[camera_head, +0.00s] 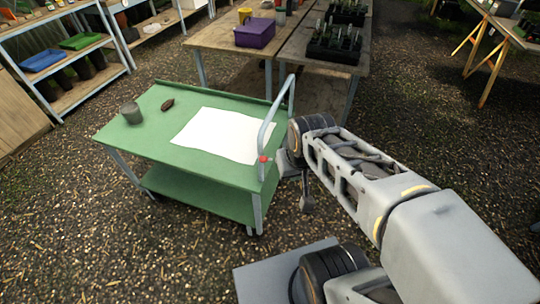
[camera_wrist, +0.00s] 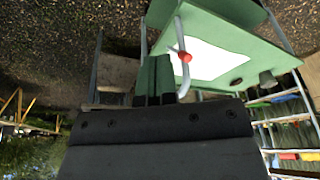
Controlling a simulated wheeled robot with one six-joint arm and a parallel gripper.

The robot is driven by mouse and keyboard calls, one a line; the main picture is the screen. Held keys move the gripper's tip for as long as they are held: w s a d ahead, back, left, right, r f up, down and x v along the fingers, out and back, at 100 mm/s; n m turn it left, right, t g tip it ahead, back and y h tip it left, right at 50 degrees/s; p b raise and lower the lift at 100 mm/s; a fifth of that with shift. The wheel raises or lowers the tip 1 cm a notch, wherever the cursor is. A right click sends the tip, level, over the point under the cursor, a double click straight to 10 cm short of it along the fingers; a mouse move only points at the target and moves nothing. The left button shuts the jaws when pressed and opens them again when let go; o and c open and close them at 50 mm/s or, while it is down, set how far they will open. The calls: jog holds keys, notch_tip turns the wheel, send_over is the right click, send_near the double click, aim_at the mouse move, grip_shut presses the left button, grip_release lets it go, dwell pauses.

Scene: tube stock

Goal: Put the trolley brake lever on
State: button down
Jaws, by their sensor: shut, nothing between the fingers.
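The green trolley (camera_head: 150,150) stands left of my arm, with a grey tubular push handle (camera_head: 266,130) at its right end. The brake lever's red knob (camera_head: 263,159) sits beside the handle near the trolley's top right corner; it also shows in the wrist view as a red knob (camera_wrist: 185,57) next to the handle tube. I cannot tell the lever's exact angle. My gripper (camera_wrist: 158,62) is shut and empty, with its fingers close to the handle and knob in the wrist view. Whether it touches them is unclear. In the head view my wrist largely hides the gripper.
A white sheet (camera_head: 222,134), a grey pot (camera_head: 131,113) and a small brown object (camera_head: 167,104) lie on the trolley top. Wooden tables with a purple box (camera_head: 255,33) and plant trays (camera_head: 335,42) stand behind. Shelves (camera_head: 65,50) are at the left. The gravel in front is clear.

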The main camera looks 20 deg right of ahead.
aim_at(266, 157)
jog(key=w+d+f+m+g+y, duration=0.4)
jog(key=w+d+f+m+y, duration=0.3)
jog(key=w+d+f+m, duration=0.35)
jog(key=w+d+r+t+y, duration=0.1)
jog(key=w+d+r+y, duration=0.1)
jog(key=w+r+y, duration=0.2)
jog(key=w+y, duration=0.1)
jog(key=w, duration=0.1)
jog(key=shift+w+r+y+b, duration=0.35)
jog(key=shift+r+y+b, duration=0.05)
jog(key=shift+m, duration=0.25)
jog(key=p+x, duration=0.1)
jog(key=x, duration=1.3)
jog(key=shift+d, duration=0.1)
